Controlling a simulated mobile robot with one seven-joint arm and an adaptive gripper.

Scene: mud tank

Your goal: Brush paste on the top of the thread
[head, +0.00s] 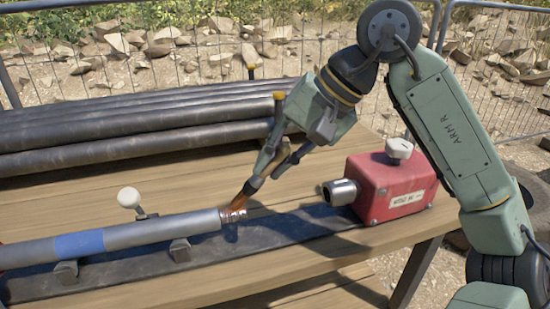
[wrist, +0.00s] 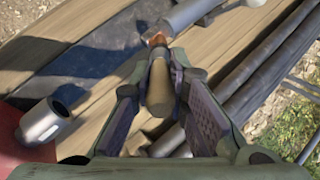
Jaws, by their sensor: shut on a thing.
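A grey pipe (head: 150,236) with a blue band lies along a dark rail at the lower left, its threaded end (head: 232,215) pointing right. In the wrist view the brush handle (wrist: 159,85) stands between my fingers, and the bristle end meets the pipe (wrist: 190,15). Copper-coloured paste shows at the thread; how far it spreads around is unclear.
A red machine (head: 393,190) with a metal socket and white knob stands right of the thread, with a gap between. Several dark pipes (head: 130,130) lie behind, with yellow-topped posts. A white-knobbed clamp (head: 130,198) is behind the grey pipe. The wooden table front is clear.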

